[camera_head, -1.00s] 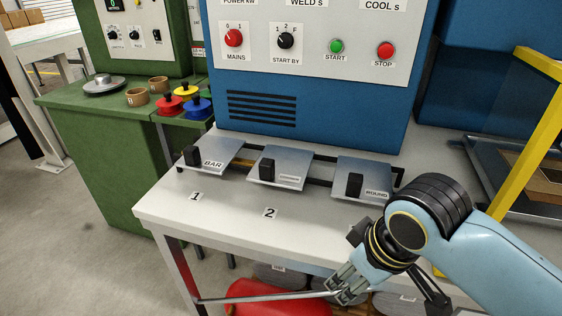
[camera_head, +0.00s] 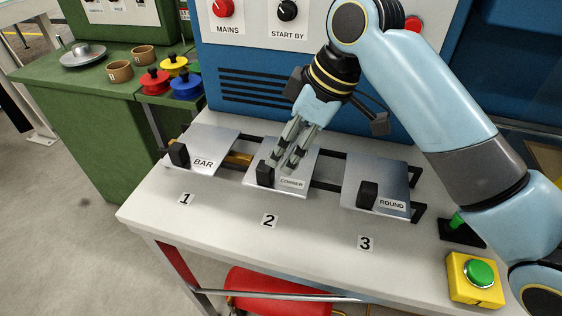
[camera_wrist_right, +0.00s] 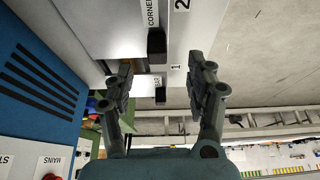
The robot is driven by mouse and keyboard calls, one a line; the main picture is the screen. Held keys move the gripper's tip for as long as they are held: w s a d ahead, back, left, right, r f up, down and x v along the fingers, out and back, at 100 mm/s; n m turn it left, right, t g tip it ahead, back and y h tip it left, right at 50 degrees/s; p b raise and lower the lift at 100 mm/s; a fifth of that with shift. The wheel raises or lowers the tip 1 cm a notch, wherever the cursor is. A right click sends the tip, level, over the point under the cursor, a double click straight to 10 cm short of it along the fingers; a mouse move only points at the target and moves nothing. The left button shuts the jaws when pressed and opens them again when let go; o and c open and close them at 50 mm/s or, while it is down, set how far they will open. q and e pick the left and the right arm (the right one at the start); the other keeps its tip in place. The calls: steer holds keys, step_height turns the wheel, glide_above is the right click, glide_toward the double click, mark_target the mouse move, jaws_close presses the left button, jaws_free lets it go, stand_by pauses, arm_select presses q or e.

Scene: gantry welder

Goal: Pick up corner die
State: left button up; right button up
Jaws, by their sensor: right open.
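The corner die (camera_head: 283,187) is a silver plate with a black knob (camera_head: 265,173) and a CORNER label. It sits on dark rails at number 2, between the bar die (camera_head: 208,149) and the round die (camera_head: 378,184). In the wrist view, the corner die's knob (camera_wrist_right: 156,45) shows beyond the fingertips of the open gripper (camera_wrist_right: 166,72). My left gripper is not in view.
The blue machine (camera_head: 255,70) stands close behind the dies. A yellow box with a green button (camera_head: 480,273) is on the white table's right front. Clear tabletop (camera_head: 225,215) lies in front of the dies. A green bench (camera_head: 100,120) stands left.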

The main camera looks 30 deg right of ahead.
mark_target(275, 182)
steer(key=shift+w+a+f, duration=0.1)
steer(key=shift+a+f, duration=0.1)
steer(key=shift+f, duration=0.25)
steer(key=shift+w+f, duration=0.2)
steer(key=shift+f, duration=0.1)
steer(key=p+x, duration=0.1)
steer(key=x, duration=0.4)
steer(key=shift+w, duration=0.2)
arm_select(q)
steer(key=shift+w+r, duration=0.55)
arm_select(e)
steer(key=shift+d, duration=0.1)
steer(key=c, duration=0.4)
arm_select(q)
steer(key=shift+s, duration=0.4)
arm_select(e)
jaws_close()
steer(key=shift+r, duration=0.1)
